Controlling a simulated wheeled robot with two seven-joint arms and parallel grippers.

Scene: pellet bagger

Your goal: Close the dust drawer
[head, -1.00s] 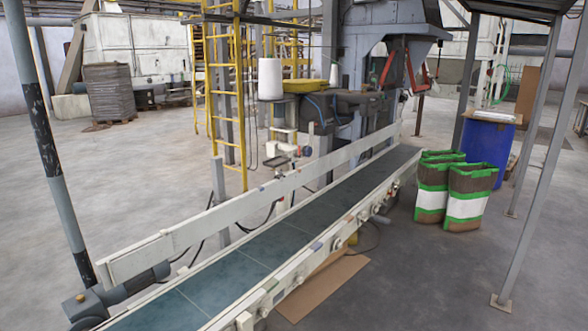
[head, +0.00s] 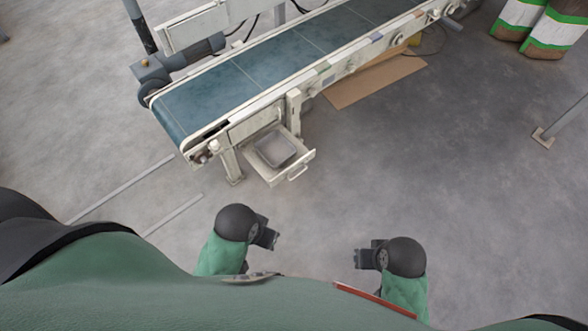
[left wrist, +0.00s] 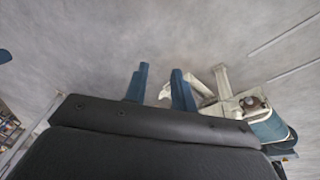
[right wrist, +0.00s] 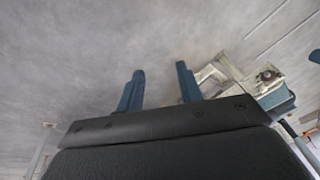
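The dust drawer (head: 300,165) is a cream drawer with a grey pan inside (head: 275,149), under the near end of the conveyor. It is pulled out, and its handle (head: 298,173) faces me. My left gripper (head: 271,239) is in front of the drawer, apart from it, with nothing in it. My right gripper (head: 360,256) is farther right over bare floor, also empty. In the left wrist view two separated blue fingers (left wrist: 160,85) show, with cream drawer parts behind them. In the right wrist view the blue fingers (right wrist: 160,82) are also apart.
The conveyor with a blue belt (head: 215,95) runs up to the right above the drawer. A conveyor leg (head: 231,163) stands left of the drawer. A cardboard sheet (head: 375,80) lies on the floor behind. Bags (head: 548,28) stand at upper right. Floor in front is clear.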

